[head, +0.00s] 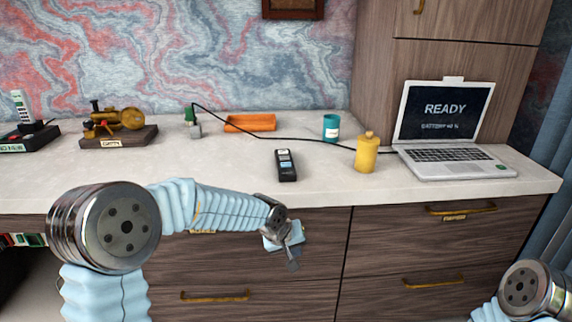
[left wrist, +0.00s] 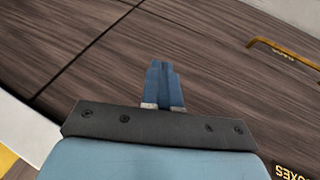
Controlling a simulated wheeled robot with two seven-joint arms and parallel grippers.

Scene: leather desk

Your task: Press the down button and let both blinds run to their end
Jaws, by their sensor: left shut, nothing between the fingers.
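A small black remote (head: 286,165) with light blue buttons lies on the pale desk top near its front edge. I cannot read which button is the down one. No blinds show clearly; only a blue-grey curtain-like strip (head: 556,170) is at the right edge. My left gripper (head: 292,264) is shut and empty, in front of the drawers and below the remote, apart from it. In the left wrist view its blue fingers (left wrist: 163,84) are together before the dark wood. My right gripper is not in view; only part of my right arm shows at the lower right.
A yellow bottle (head: 366,154), a teal cup (head: 331,127) and an open laptop (head: 445,130) stand right of the remote. An orange tray (head: 250,123) is behind, with a black cable running past. A brass model (head: 114,124) stands left. Drawer handles (head: 461,209) stick out below.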

